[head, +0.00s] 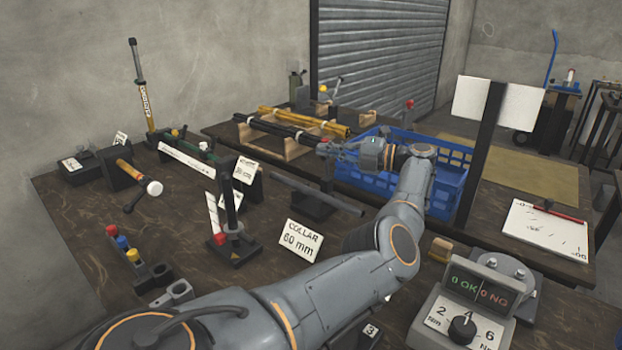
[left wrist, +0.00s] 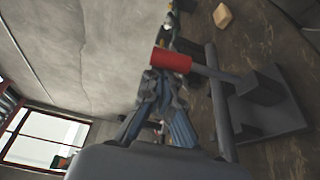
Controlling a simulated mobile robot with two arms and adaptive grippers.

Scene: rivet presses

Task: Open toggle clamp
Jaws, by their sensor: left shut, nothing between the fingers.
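In the left wrist view, a clamp-like fixture has a red grip (left wrist: 172,62) on a grey stem. The stem rises from a dark block on a flat grey base (left wrist: 285,118). I cannot tell which fixture in the head view this is, or how far the clamp is open. My left gripper (head: 324,148) is shut and empty above the bench in the head view, pointing left. In the left wrist view its fingertips (left wrist: 158,78) are close to the red grip's end; I cannot tell whether they touch. My right gripper is not in view.
A blue crate (head: 455,165) stands behind my left forearm. A dark bar on a block (head: 318,192), a collar sign (head: 300,240) and an upright black post (head: 228,208) stand left of it. A torque tester (head: 465,315) is at the front right. Brown bench shows between fixtures.

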